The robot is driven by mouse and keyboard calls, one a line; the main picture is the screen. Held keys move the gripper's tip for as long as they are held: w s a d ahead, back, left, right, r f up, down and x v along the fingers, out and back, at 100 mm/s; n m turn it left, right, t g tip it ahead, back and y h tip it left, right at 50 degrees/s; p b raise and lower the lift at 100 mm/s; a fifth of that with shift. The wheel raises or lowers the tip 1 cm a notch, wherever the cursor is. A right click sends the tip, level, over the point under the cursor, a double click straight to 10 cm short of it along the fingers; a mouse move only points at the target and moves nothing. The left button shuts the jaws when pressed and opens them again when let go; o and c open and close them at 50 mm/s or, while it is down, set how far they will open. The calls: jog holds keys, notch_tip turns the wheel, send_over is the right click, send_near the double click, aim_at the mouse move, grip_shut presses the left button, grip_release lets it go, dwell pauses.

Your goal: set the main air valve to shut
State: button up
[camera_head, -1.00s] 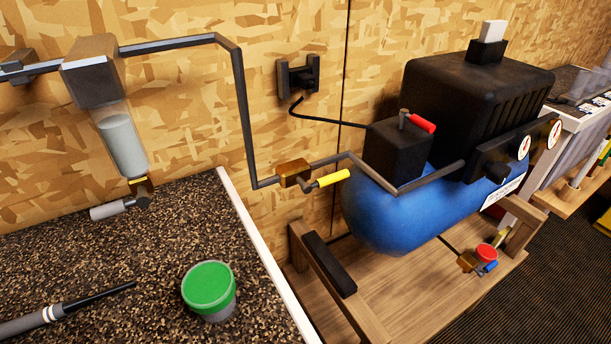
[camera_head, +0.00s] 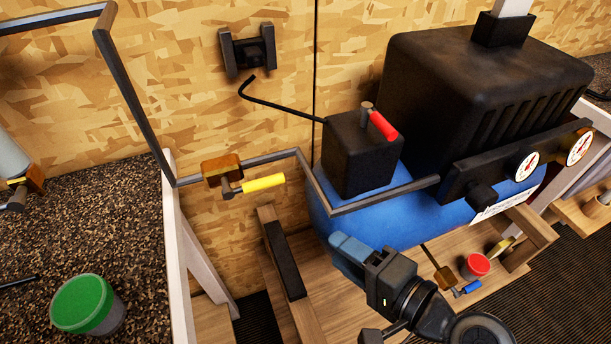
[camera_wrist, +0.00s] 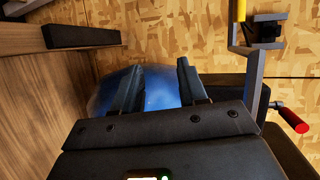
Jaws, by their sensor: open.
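The valve with a brass body (camera_head: 222,168) and a yellow lever (camera_head: 264,184) sits on the grey air pipe by the wall. Its lever points right, roughly along the pipe. The yellow lever also shows at the top edge of the wrist view (camera_wrist: 239,10). My gripper (camera_head: 348,250) is in front of the blue tank, to the right of and below the yellow lever in the head view, apart from it. In the wrist view its two fingers (camera_wrist: 160,70) are spread with nothing between them, and the blue tank (camera_wrist: 160,90) shows behind.
A red lever (camera_head: 383,126) stands on the black box on the compressor (camera_head: 480,85). A blue lever (camera_head: 468,288) and a red cap (camera_head: 475,265) are low on the wooden stand. A green-lidded tub (camera_head: 85,303) stands on the bench at left. Space before the yellow lever looks clear.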

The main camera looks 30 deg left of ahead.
aim_at(273, 184)
jog(key=a+r+n+g, duration=0.1)
jog(key=a+r+g, duration=0.1)
jog(key=r, duration=0.1)
jog(key=w+a+r+n+g+y, duration=0.1)
jog(key=a+r+g, duration=0.1)
jog(key=a+r, duration=0.1)
jog(key=a+r+n+g+y, duration=0.1)
jog(key=a+r+g, duration=0.1)
jog(key=r, duration=0.2)
jog(key=shift+w+a, duration=0.15)
jog(key=shift+a, duration=0.05)
jog(key=a, duration=0.4)
jog(key=a+f+p, duration=0.1)
jog(key=a, duration=0.2)
jog(key=shift+s+a, duration=0.1)
jog(key=shift+s, duration=0.25)
jog(key=shift+c, duration=0.2)
grip_shut()
